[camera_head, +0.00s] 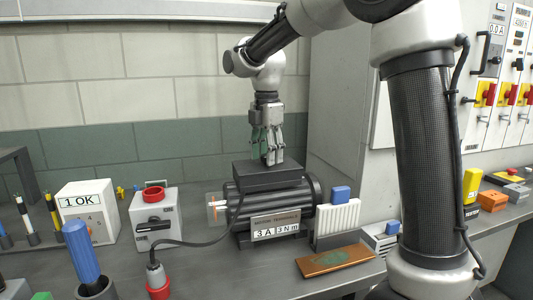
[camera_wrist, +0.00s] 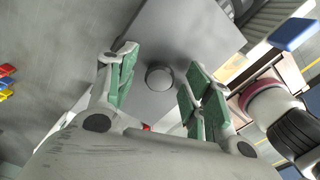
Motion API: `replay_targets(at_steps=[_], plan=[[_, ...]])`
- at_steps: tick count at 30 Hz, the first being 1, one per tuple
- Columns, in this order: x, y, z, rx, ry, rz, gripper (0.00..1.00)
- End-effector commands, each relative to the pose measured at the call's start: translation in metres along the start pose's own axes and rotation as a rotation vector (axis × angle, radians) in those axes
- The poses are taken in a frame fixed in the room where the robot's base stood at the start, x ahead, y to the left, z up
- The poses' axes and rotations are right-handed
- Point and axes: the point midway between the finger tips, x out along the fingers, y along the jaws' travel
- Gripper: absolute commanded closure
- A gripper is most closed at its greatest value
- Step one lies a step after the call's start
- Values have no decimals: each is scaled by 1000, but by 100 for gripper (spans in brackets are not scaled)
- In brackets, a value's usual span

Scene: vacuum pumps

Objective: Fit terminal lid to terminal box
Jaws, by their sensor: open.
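The motor (camera_head: 310,199) lies on the bench, with a dark rectangular terminal box (camera_head: 266,179) on its top. My gripper (camera_head: 268,160) points down right over the box. In the wrist view, my gripper (camera_wrist: 160,88) is open, with green-padded fingers either side of a round grey knob (camera_wrist: 160,77). The knob stands on a flat grey plate (camera_wrist: 195,35), which looks like the terminal lid lying over the box. A gap shows between the knob and the pads on both sides. Whether the lid is fully seated cannot be told.
A black cable runs to a red plug (camera_head: 158,280) at the front. A white finned block (camera_head: 337,221) and a copper-coloured plate (camera_head: 334,260) are at right. A red-topped switch box (camera_head: 154,218) is at left.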

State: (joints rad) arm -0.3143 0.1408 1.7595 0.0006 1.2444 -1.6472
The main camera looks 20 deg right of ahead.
Motion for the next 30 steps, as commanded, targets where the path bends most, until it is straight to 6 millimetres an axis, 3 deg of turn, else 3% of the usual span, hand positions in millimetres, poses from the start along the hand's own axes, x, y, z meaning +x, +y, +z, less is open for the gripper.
replay_targets(at_steps=[5, 19, 24, 30], plan=[[-10, 0, 0, 0, 0, 1, 49], [-104, 1, 0, 0, 0, 3, 49], [-118, 0, 0, 0, 0, 0, 49], [-120, 0, 0, 0, 0, 0, 49]])
